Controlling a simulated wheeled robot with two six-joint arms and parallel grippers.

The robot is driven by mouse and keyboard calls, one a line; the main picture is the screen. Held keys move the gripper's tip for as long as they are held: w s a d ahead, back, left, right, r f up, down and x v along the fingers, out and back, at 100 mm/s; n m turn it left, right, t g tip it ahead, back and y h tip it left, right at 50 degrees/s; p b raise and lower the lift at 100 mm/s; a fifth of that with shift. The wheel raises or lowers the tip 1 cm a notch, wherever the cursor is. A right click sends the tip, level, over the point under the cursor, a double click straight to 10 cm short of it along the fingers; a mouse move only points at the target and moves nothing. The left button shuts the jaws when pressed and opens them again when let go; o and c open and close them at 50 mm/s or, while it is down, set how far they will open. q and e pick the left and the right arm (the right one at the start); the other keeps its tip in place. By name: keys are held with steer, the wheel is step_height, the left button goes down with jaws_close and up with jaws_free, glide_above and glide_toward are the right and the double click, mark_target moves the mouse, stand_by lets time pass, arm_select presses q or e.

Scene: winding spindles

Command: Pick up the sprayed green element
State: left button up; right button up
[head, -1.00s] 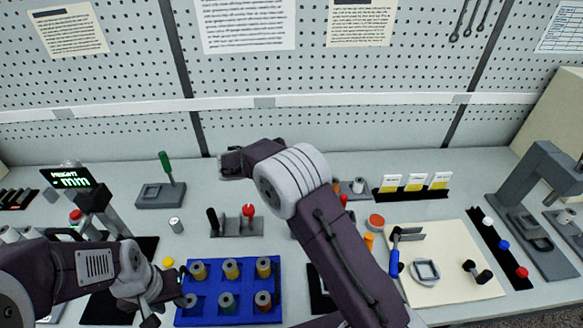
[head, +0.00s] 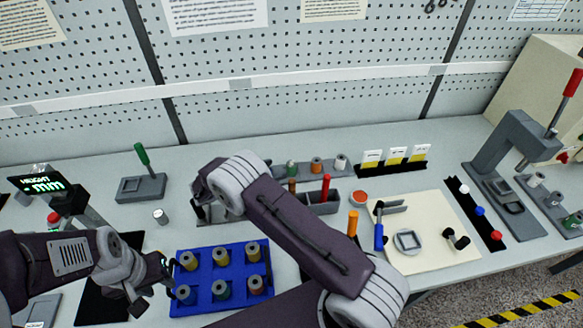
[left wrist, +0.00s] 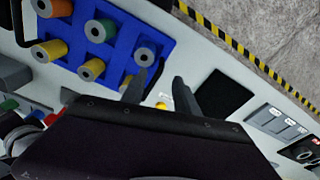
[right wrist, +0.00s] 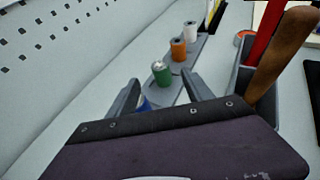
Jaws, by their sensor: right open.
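In the head view the green spool (head: 292,168) shows just behind my right arm. My right gripper (right wrist: 158,96) is open and empty, with the green spool ahead of it between its fingers and not touching. In the head view the right gripper (head: 203,192) is partly hidden by its own wrist. My left gripper (left wrist: 158,88) is open and empty beside the blue tray (left wrist: 162,42). The tray holds several spools, one of them green (left wrist: 101,30).
An orange spool (right wrist: 178,50) and a white spool (right wrist: 191,31) stand farther along the rack. Something blue (right wrist: 145,103) lies low by the right fingers. A grey bin with a red tool and a wooden handle (right wrist: 282,62) stands close on the right.

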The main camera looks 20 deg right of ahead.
mark_target(290, 165)
steer(key=p+x, duration=0.1)
steer(key=x, duration=0.5)
steer(key=shift+w+d+f, duration=0.1)
steer(key=shift+d+f, duration=0.05)
steer(key=shift+d, duration=0.2)
steer(key=shift+a, duration=0.1)
jaws_close()
step_height(290, 165, up, 10)
steer(key=shift+b, duration=0.4)
